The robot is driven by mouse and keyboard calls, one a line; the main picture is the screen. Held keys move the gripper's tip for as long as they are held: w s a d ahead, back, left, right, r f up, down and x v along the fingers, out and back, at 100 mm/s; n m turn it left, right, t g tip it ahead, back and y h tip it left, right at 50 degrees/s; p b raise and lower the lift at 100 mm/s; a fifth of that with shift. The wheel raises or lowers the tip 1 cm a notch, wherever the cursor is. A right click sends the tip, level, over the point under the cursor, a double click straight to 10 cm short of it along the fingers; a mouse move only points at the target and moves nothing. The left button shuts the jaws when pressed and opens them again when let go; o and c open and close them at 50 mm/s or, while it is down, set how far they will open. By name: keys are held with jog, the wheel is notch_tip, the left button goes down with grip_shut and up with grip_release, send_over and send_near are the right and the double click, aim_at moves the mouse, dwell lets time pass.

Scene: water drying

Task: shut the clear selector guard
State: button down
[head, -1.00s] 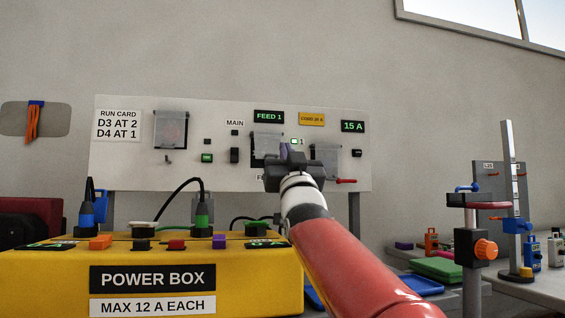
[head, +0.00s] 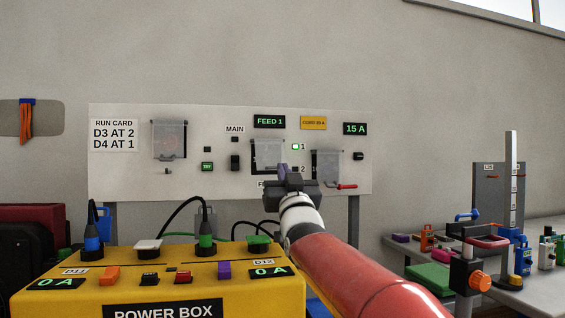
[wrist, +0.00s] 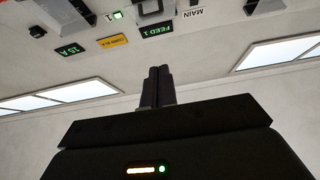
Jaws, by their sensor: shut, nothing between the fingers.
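The clear selector guard seems to be the middle clear flap (head: 267,150) on the white panel, below the FEED 1 sign. It hangs in front of a dark-edged plate marked 1. Its lower part is hidden behind my gripper, and I cannot tell whether it lies flat. My gripper (head: 284,171) is shut and empty, in front of the flap's lower right; contact cannot be told. In the wrist view, the shut fingers (wrist: 157,85) point toward the panel, with the FEED 1 sign (wrist: 158,29) beyond and a grey flap partly cut off at the top edge.
Two similar clear flaps hang at left (head: 169,138) and right (head: 327,165) on the panel (head: 210,180). A red-ended lever (head: 345,186) sticks out under the right one. The yellow power box (head: 190,290) with upright plugs stands in front at left. A cluttered bench is at right.

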aim_at(274, 168)
jog(key=w+a+p, duration=0.2)
jog(key=w, duration=0.5)
jog(key=shift+w+r+p, duration=0.3)
jog(key=shift+w+p, duration=0.05)
jog(key=shift+a+f, duration=0.1)
jog(key=shift+w+a+f+b, duration=0.1)
jog(key=shift+w+f+b, duration=0.4)
jog(key=shift+f+b, duration=0.2)
jog(key=shift+r, duration=0.1)
